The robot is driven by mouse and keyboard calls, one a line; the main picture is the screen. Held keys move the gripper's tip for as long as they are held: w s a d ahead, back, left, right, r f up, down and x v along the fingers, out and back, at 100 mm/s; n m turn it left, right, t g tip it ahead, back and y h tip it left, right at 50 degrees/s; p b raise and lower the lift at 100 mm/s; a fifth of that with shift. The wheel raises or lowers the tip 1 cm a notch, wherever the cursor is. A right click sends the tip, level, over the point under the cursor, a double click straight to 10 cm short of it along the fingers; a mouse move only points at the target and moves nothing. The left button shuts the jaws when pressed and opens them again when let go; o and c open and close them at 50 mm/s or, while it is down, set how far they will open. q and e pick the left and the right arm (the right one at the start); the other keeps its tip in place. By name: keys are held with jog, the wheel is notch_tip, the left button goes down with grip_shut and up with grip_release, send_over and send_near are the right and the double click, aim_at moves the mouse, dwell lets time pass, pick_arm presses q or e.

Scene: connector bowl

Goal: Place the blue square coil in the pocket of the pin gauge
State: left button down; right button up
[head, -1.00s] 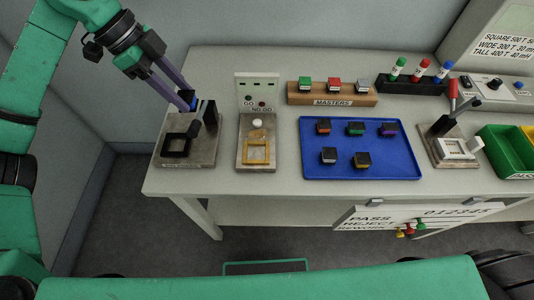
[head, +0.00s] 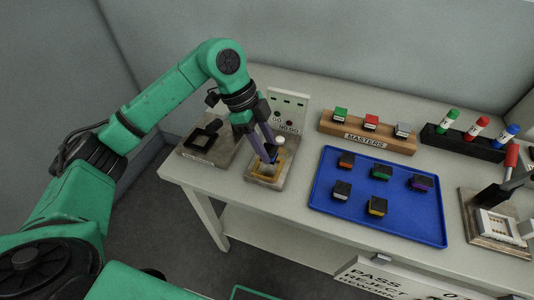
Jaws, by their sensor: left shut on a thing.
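My left gripper (head: 267,154) is shut on the small blue coil (head: 271,156), which is dark and partly hidden by the fingers. The gripper points down at the GO / NO GO fixture, apparently the pin gauge (head: 257,179), a grey plate with an upright lamp panel behind. The coil is at its yellow-framed pocket (head: 262,177), near the back of the frame. I cannot tell whether the coil touches the pocket or is just above it. My right gripper is not in view.
Left of the gauge is a fixture with a black frame (head: 203,134). To the right is a blue tray (head: 330,204) with several coils. Behind it are a MASTERS block (head: 358,137) and a marker rack (head: 452,141). A lever fixture (head: 494,242) stands far right.

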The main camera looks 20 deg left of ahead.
pick_arm(q)
notch_tip(320, 180, down, 3)
jog(key=shift+a+f, duration=0.1)
jog(key=shift+a, duration=0.05)
jog(key=shift+f, duration=0.1)
jog(key=shift+f, duration=0.15)
jog(key=shift+c, duration=2.1)
grip_release()
